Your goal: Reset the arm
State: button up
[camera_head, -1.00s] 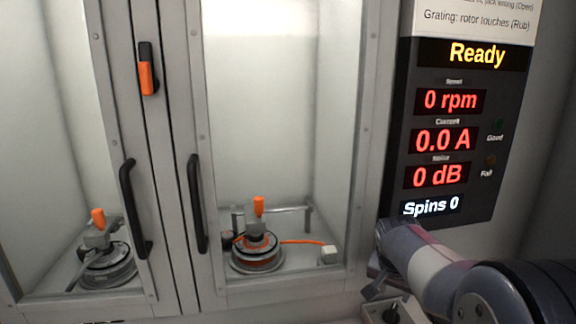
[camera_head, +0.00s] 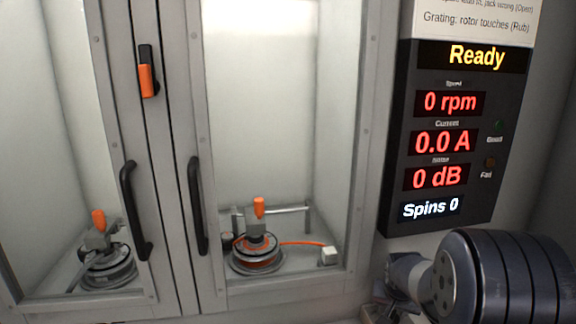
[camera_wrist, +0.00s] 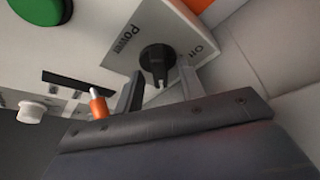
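My arm (camera_head: 470,275) fills the lower right of the head view, in front of the wall below the display panel. Beyond the fingers is a black knob (camera_wrist: 157,58) on a white plate marked "Power". The knob appears clear of both fingers, though its exact distance cannot be told.
The display panel (camera_head: 400,190) reads Ready, 0 rpm, 0.0 A, 0 dB and Spins 0. A green button (camera_wrist: 40,8) shows in the wrist view.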

jog(key=shift+d+n+y, duration=0.1)
jog(key=shift+n+y, duration=0.5)
jog(key=shift+n, duration=0.9)
jog(key=shift+n+y+b, duration=0.3)
jog(key=shift+n+y, duration=0.1)
jog(key=shift+n, duration=0.4)
jog(key=shift+n, duration=0.4)
